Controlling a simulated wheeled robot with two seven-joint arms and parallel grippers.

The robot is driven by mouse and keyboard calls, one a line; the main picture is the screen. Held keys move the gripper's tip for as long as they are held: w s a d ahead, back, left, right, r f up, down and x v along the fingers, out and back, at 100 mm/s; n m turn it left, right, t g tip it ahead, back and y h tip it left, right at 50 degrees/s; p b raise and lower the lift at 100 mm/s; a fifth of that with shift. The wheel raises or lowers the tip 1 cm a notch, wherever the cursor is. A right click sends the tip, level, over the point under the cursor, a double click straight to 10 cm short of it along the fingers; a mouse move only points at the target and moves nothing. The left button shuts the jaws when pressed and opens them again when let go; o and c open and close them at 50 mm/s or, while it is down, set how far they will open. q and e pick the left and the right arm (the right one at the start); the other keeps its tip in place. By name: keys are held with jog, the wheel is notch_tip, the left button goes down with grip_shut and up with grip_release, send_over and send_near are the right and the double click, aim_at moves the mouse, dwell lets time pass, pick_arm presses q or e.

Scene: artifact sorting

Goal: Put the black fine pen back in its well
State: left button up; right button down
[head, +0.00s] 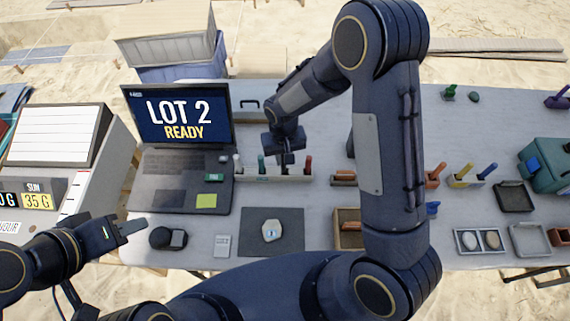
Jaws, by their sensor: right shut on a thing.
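The pen rack (254,178) is a long pale block on the table, just right of the laptop. A white-topped pen (236,164), a green pen (261,164) and a red pen (308,164) stand upright in it. My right gripper (285,160) is over the rack, between the green and red pens. It is shut on a thin dark pen, mostly hidden by the fingers. I cannot tell whether its tip is inside a well. My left gripper (128,230) is low at the left, near the table's front edge, away from the rack; its opening is unclear.
The laptop (190,185) reads "LOT 2 READY". A dark mat (290,238) with a pale artifact lies in front of the rack. A wooden box (345,235), small trays (514,197) and colored tools are at the right. My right arm hides part of the table's middle.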

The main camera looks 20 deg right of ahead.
jog(key=shift+w+d+f, duration=0.2)
jog(key=shift+w+f, duration=0.1)
jog(key=shift+f, duration=0.2)
notch_tip(320, 180, down, 3)
jog(key=shift+w+d+f+b, duration=0.1)
jog(key=shift+w+b, duration=0.05)
jog(key=shift+b, duration=0.8)
jog(key=shift+f, duration=0.15)
jog(key=c, duration=1.4)
grip_release()
jog(key=shift+o, duration=0.2)
